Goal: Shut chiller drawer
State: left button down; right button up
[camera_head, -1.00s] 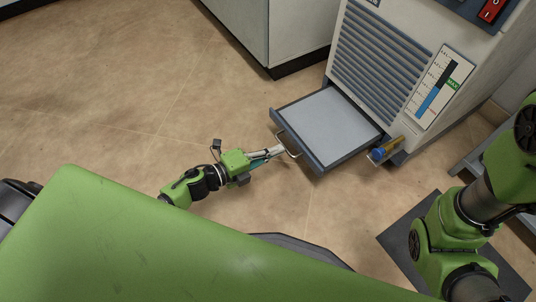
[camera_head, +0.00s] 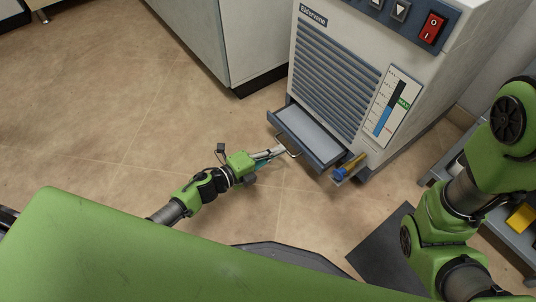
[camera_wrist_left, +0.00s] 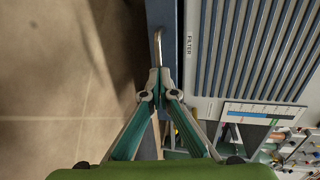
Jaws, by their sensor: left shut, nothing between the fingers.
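The chiller (camera_head: 340,75) is a pale box with a blue-grey louvred grille. Its drawer (camera_head: 305,132) at the bottom front stands partly out, with a light inside floor and a blue-grey front. A metal bar handle (camera_head: 288,148) is on the drawer front; it also shows in the left wrist view (camera_wrist_left: 157,48). My left gripper (camera_head: 281,150) is at the handle, its fingers shut and empty. In the left wrist view the fingertips (camera_wrist_left: 159,80) meet at the near end of the handle, by the drawer front; contact is hard to tell. My right gripper is out of view.
A blue and yellow valve (camera_head: 347,169) sticks out low beside the drawer's right end. A white cabinet (camera_head: 225,40) stands left of the chiller. A dark mat (camera_head: 390,245) and a shelf with a yellow item (camera_head: 521,217) are at right. Floor at left is clear.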

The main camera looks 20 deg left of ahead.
aim_at(293, 140)
pick_arm(q)
jog(key=x, duration=0.3)
jog(key=r+x, duration=0.1)
jog(key=x, duration=0.2)
jog(key=r+x, duration=0.1)
jog(key=x, duration=0.1)
jog(key=shift+w+d+f+b, duration=0.15)
jog(key=shift+w+d+b, duration=0.2)
jog(key=shift+w+d, duration=0.35)
jog(key=shift+w, duration=0.25)
